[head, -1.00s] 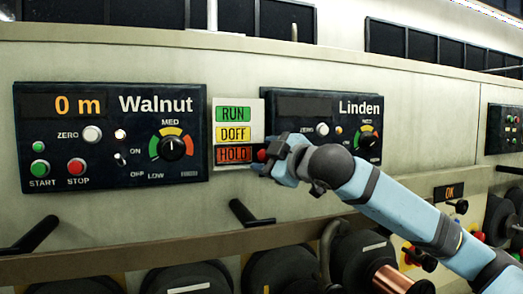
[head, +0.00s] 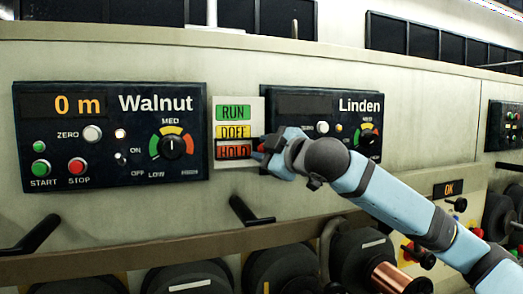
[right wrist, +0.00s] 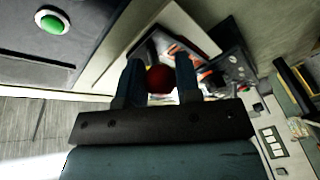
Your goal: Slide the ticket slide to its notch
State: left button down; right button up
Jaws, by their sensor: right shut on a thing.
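The ticket board (head: 238,104) stands between the Walnut and Linden panels in the head view. It carries a green RUN label (head: 233,113), a yellow DOFF label (head: 233,132) and a red HOLD label (head: 233,152), top to bottom. My right gripper (head: 268,155) is at the board's right edge, beside HOLD. In the right wrist view my right gripper (right wrist: 160,85) is shut on a round red knob (right wrist: 160,79) between its fingers. The gripper hides most of the slide, and the notch cannot be made out. My left gripper is not in view.
The Walnut panel (head: 110,172) is left of the board. The Linden panel (head: 290,104) is close on the right, partly behind my right arm. A black handle (head: 250,212) juts out below the board. Several spools (head: 277,268) line the bottom under a rail.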

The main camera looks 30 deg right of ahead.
aim_at(252, 113)
jog(key=shift+r+p, duration=0.55)
jog(key=shift+r, duration=0.25)
jog(key=shift+r+p, duration=0.6)
jog(key=shift+r, duration=2.6)
jog(key=o, duration=1)
